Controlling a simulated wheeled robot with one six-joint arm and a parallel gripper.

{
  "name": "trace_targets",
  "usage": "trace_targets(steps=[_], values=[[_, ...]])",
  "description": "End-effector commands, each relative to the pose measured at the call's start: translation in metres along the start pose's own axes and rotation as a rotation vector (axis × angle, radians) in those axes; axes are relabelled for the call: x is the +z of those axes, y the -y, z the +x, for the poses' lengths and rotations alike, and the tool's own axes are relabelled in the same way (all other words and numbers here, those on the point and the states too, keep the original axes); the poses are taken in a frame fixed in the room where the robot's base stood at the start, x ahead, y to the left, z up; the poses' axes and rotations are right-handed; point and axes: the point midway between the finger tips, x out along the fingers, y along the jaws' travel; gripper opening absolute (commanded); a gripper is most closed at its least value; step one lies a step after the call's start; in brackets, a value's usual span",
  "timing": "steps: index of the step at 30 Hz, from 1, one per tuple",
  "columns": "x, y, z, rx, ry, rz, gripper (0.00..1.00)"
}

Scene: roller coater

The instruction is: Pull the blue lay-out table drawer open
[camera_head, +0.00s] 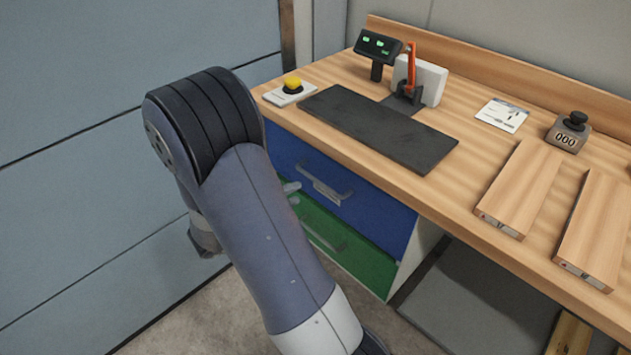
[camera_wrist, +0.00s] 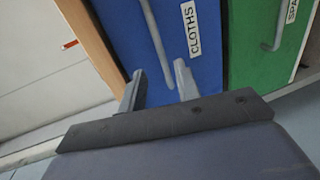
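The blue drawer (camera_head: 372,203) sits under the wooden table top, above a green drawer, and its front looks flush. Its grey bar handle (camera_head: 325,191) shows in the head view. In the wrist view the blue drawer front (camera_wrist: 205,65) carries a "CLOTHS" label, and the handle (camera_wrist: 153,40) runs down toward my fingers. My gripper (camera_wrist: 160,82) is open and empty, its two fingers apart on either side of the handle's lower end in the picture. I cannot tell whether they touch it. In the head view my arm hides the drawer's left part; grey fingertips (camera_head: 290,188) show beside it.
The green drawer (camera_head: 350,248) with its own handle is just below. The table top (camera_head: 450,190) bears a dark mat (camera_head: 378,128), a yellow button (camera_head: 292,85), a counter (camera_head: 568,132) and two wooden blocks (camera_head: 520,190). A grey wall (camera_head: 90,250) stands close on the left.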

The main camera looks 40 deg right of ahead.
Motion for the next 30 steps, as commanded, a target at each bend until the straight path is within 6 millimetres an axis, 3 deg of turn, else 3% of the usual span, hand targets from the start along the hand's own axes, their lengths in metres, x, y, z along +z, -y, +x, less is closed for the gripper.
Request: trace_targets(steps=[6,13,27,30], values=[[0.001,0.000,0.039,-0.001,0.006,0.000,0.31],[0.001,0.000,0.069,-0.002,0.004,0.000,0.31],[0.000,0.000,0.080,-0.002,0.001,0.000,0.31],[0.000,0.000,0.080,-0.001,0.001,-0.001,0.24]])
